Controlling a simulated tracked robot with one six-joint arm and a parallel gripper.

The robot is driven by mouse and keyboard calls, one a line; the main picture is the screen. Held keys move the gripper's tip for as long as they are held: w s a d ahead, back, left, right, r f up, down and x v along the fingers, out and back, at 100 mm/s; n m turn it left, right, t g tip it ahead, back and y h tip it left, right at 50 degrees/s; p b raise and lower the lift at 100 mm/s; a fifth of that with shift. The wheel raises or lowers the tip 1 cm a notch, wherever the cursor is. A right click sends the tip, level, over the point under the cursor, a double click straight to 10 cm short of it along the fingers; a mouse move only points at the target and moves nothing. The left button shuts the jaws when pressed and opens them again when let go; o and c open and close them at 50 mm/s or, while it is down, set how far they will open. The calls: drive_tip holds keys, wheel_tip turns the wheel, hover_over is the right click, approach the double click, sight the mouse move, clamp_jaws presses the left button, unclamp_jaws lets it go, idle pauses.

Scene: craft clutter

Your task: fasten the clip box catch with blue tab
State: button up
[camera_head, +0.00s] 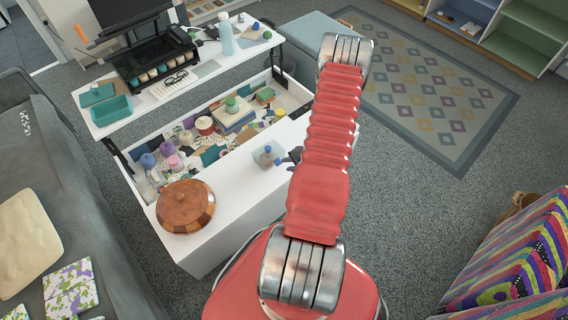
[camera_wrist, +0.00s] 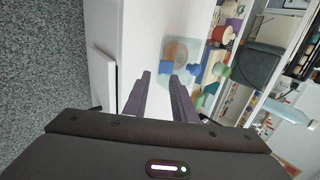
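The clip box (camera_head: 266,156) is a small see-through box on the white top of the front drawer unit. In the wrist view the clip box (camera_wrist: 177,51) lies just beyond my fingertips, with orange and blue showing in it. In the head view my gripper (camera_head: 292,157) is partly hidden behind my red arm, just right of the box. Whether the catch is shut cannot be told.
A round wooden lidded pot (camera_head: 186,206) stands on the same top, left of the box. Behind it an open drawer (camera_head: 204,152) holds bottles, spools and papers. A teal tray (camera_head: 110,110) and a pale bottle (camera_head: 226,38) stand on the far surface. White top around the box is clear.

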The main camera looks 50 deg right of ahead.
sight(278, 162)
drive_tip(key=shift+x, duration=3.05)
clamp_jaws()
